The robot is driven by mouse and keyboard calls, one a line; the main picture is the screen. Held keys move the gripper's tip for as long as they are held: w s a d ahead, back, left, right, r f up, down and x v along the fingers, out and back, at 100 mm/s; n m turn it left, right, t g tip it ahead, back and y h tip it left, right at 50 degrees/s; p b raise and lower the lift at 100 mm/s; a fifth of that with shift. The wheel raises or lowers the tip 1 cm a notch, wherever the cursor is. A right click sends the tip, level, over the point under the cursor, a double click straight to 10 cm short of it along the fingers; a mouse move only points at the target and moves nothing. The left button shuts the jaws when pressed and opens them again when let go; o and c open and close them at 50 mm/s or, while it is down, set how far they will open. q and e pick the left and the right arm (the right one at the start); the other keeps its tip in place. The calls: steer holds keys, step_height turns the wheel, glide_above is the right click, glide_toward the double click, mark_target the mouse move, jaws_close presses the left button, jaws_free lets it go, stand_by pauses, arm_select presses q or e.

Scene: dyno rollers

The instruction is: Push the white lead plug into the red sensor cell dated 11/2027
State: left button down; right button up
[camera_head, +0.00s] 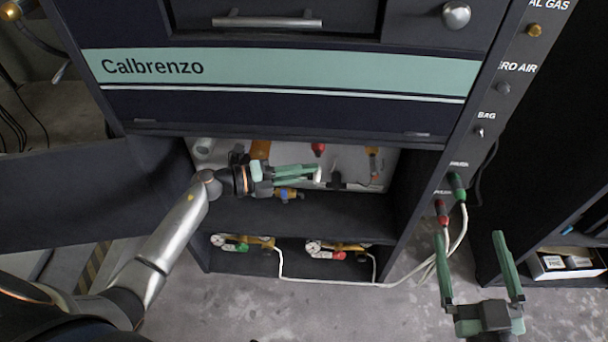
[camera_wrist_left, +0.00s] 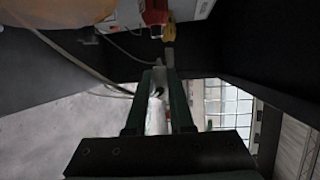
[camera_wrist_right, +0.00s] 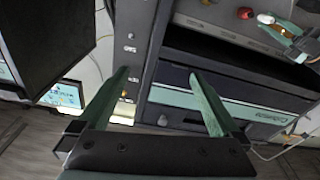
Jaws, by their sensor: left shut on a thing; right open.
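A red sensor cell (camera_head: 318,149) hangs at the back of the open cabinet bay; it also shows at the top of the left wrist view (camera_wrist_left: 154,12) with a brass-coloured part beside it. No date is readable on it. My left gripper (camera_head: 316,175) is inside the bay, shut on a small white piece, apparently the white lead plug (camera_wrist_left: 158,80), mostly hidden between the fingers. The plug is below and apart from the red cell. My right gripper (camera_head: 471,238) is open and empty, outside the cabinet to the right; its fingers also show in the right wrist view (camera_wrist_right: 158,76).
An orange cell (camera_head: 260,149) and a yellowish fitting (camera_head: 373,162) flank the red cell. A shelf with gauge-and-valve assemblies (camera_head: 325,248) lies below. An open door (camera_head: 90,195) stands left. Green and red plugs (camera_head: 442,211) with white hoses hang from the right post.

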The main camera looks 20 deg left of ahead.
arm_select(q)
steer(key=shift+w+a+b, duration=0.25)
steer(key=shift+w+b, duration=0.3)
steer(key=shift+w, duration=0.25)
arm_select(e)
step_height(320, 180, up, 7)
steer(key=s+n+t+y, duration=0.1)
steer(key=n+t+y, duration=0.1)
steer(key=shift+s+a+r+t, duration=0.2)
steer(key=shift+a+t, duration=0.05)
steer(key=shift+t, duration=0.15)
steer(key=shift+r, duration=0.1)
arm_select(q)
steer(key=shift+w+a, duration=0.2)
steer(key=shift+w, duration=0.35)
stand_by(1.2)
steer(key=shift+w+a, duration=0.1)
steer(key=shift+w, duration=0.2)
arm_select(e)
steer(key=shift+f, duration=0.35)
arm_select(q)
steer(key=c, duration=0.7)
jaws_free()
